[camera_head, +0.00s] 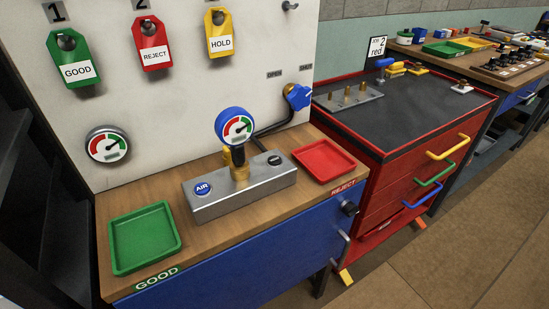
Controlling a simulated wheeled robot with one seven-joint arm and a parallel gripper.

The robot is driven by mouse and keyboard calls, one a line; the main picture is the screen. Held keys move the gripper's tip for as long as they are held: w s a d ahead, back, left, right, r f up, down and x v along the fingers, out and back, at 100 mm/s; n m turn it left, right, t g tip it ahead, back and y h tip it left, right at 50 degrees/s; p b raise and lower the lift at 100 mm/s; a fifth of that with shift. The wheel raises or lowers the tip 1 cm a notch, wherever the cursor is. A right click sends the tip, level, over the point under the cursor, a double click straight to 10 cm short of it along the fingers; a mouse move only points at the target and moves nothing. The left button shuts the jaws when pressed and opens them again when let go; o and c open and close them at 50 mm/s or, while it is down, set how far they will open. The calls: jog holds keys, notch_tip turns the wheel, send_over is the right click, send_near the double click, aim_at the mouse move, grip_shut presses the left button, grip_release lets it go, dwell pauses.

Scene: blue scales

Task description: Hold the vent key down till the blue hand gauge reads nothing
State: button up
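The blue hand gauge (234,126) stands upright on a brass fitting on the grey metal block (243,192) on the wooden bench. Its dial has green and red arcs; the needle is too small to read. A round blue button marked AIR (203,188) is on the left of the block's top. A small black key (274,160) is on the right of the top, behind and beside the gauge; I cannot read a label on it. My gripper does not show in this view.
A green tray (117,256) lies left of the block and a red tray (343,173) right of it. A blue valve handle (298,97), hose, wall gauge (107,145) and hanging tags line the white panel. A red drawer cabinet (386,188) stands at right; floor is clear in front.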

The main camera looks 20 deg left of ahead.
grip_shut()
dwell(1.1)
